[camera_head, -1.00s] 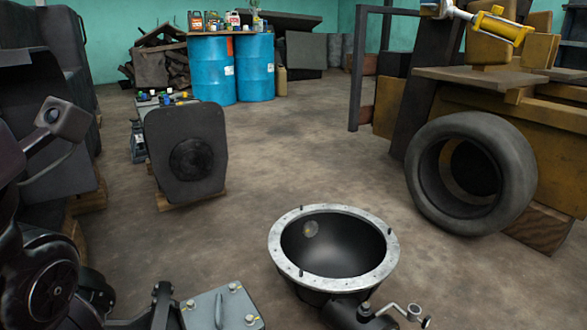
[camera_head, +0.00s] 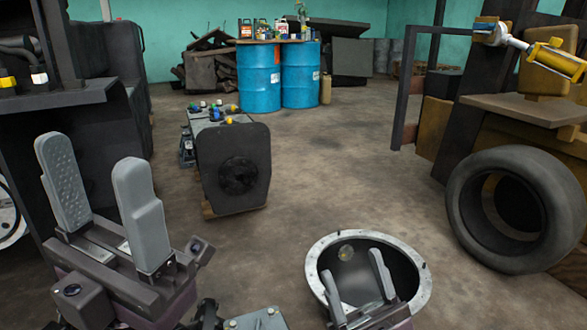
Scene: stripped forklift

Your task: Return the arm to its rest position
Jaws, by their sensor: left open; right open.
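My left gripper (camera_head: 98,172) is at the lower left of the head view. Its two grey fingers point up and stand well apart, with nothing between them. My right gripper (camera_head: 354,268) is at the bottom, right of the middle. Its two grey fingers are apart and empty. They show in front of a black bowl-shaped part (camera_head: 398,268) with a bolted metal rim, and I cannot tell whether they touch it. Most of both arms is out of view or hidden.
A dark shelf (camera_head: 60,100) stands behind my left gripper. A dark block (camera_head: 235,165) sits on the floor in the middle. Blue drums (camera_head: 260,80) are at the back. A large tire (camera_head: 470,205) leans at the right. The floor between block and tire is clear.

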